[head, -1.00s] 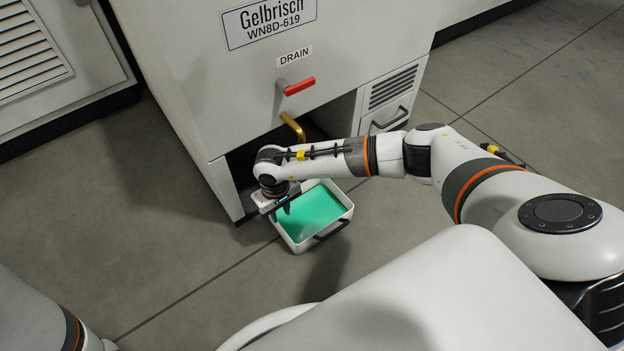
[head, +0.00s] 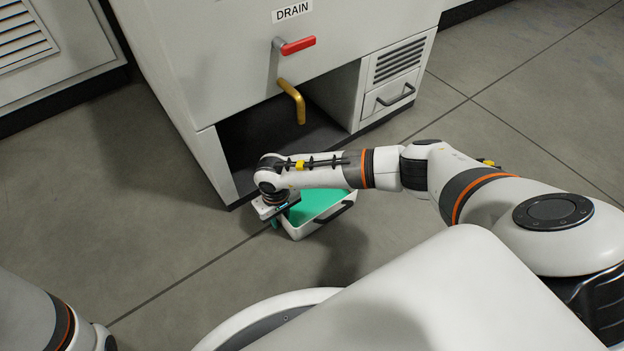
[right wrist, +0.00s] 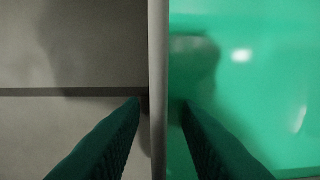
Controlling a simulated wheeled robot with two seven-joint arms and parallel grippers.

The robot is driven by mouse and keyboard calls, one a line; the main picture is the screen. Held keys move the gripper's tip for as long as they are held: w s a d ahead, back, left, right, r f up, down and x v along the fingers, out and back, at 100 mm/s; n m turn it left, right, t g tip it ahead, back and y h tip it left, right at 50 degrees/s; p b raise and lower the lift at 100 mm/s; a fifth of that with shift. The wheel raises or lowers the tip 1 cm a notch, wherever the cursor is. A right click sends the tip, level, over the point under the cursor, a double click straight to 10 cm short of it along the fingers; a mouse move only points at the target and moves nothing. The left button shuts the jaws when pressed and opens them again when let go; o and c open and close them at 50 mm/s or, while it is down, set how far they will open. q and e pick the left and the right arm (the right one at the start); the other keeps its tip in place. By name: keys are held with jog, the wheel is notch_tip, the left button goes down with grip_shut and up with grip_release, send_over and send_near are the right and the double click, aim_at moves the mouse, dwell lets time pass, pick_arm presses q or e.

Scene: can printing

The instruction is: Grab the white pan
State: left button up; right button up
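The white pan (head: 303,232) sits on the floor in front of the machine's lower opening, with green liquid (head: 318,204) in it. A dark handle (head: 335,215) is on its near right side. My right gripper (head: 278,218) points down at the pan's left edge, and my forearm hides part of the pan. In the right wrist view, the open fingers (right wrist: 160,105) straddle the pan's wall (right wrist: 158,60), one over the floor side and one over the liquid side. Gaps show between each finger and the wall. My left gripper is out of view.
The machine (head: 205,60) stands behind the pan, with a red lever (head: 298,46) and a brass drain pipe (head: 293,98) above its dark opening (head: 262,140). A drawer with a handle (head: 396,98) is to the right. Floor (head: 160,225) to the left is clear.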

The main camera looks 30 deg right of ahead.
jog(key=shift+r, duration=0.1)
grip_shut()
dwell(1.3)
